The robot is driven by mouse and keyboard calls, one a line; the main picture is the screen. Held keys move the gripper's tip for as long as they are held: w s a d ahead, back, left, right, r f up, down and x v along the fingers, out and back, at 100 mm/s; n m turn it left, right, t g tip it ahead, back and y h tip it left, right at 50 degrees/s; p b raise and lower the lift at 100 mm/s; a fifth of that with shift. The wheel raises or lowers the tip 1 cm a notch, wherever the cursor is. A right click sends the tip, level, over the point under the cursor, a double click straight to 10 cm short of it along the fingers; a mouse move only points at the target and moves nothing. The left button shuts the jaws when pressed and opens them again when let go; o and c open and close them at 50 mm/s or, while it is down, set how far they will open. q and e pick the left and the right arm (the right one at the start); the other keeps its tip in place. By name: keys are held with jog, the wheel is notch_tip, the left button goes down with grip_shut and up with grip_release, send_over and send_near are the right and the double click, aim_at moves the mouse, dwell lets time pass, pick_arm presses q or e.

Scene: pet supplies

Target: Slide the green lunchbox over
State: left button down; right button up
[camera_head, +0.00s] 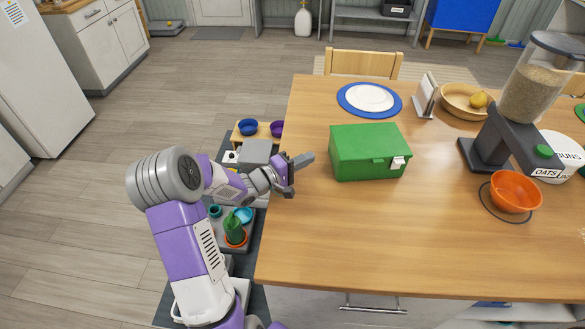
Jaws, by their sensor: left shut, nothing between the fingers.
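The green lunchbox (368,153) stands upright and closed on the wooden table, left of the table's middle. A pale latch shows on its right front side. My left gripper (305,161) is at the table's left edge, just left of the lunchbox, with its fingers shut and empty, pointing toward the box. A small gap seems to lie between the fingertips and the box's left side. My right gripper is not in view.
On the wooden table (330,240), a blue-rimmed plate (370,97) lies behind the lunchbox. To the right are a napkin holder (426,95), a wooden bowl (460,103), a grain dispenser (535,85) and an orange bowl (515,190). The table front is clear.

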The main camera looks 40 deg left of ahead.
aim_at(336, 158)
pick_arm(q)
jog(key=w+d+b, duration=0.1)
jog(key=w+d, duration=0.2)
jog(key=shift+w+d+b, duration=0.3)
jog(key=shift+w+d, duration=0.05)
jog(key=shift+d, duration=0.2)
jog(key=shift+d, duration=0.1)
jog(key=shift+w+d+r+p, duration=0.1)
jog(key=shift+w+d+p, duration=0.15)
jog(key=shift+d, duration=0.2)
jog(key=shift+w+d+p, duration=0.2)
jog(key=shift+d, duration=0.25)
jog(key=shift+w+d, duration=0.1)
jog(key=shift+d, duration=0.1)
jog(key=shift+a, duration=0.15)
